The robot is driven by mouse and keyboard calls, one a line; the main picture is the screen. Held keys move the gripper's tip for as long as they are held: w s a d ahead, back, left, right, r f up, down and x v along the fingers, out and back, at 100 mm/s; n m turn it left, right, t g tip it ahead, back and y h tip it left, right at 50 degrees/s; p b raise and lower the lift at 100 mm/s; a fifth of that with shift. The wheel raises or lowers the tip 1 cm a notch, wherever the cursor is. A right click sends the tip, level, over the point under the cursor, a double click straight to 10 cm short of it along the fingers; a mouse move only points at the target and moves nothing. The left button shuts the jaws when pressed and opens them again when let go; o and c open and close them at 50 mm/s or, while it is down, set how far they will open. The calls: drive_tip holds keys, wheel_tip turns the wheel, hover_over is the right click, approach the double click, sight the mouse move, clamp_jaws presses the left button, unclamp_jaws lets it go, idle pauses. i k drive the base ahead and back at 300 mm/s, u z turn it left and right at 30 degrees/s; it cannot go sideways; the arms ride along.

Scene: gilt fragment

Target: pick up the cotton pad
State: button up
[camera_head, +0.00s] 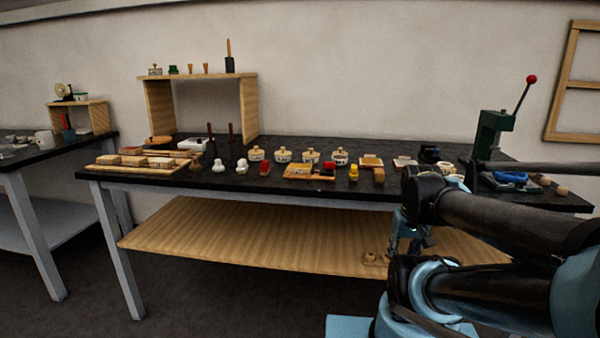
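I cannot single out a cotton pad for sure at this distance. Two small white lumpy objects stand on the dark worktable (130,183), one on the left (218,166) and one on the right (242,166); they are too small to identify. Small pale pieces also lie on wooden trays at the table's left end. My arm's dark and blue links fill the lower right, in front of the table's right part. What seems to be my gripper (417,238) is below the table's front edge, apart from the things on top; its fingers are not clear.
Several lidded pots (311,156), a red block (265,169) and yellow pieces (354,173) crowd the tabletop. A green lever press (490,133) stands at right. A wooden shelf (248,110) stands at the back left. A slatted lower shelf (250,235) runs beneath; floor in front is clear.

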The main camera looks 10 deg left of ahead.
sight(219, 168)
drive_tip(key=u, duration=1.4)
drive_tip(key=k, duration=0.25)
drive_tip(key=u, duration=0.5)
drive_tip(key=i, duration=1.05)
drive_tip(key=u, duration=0.3)
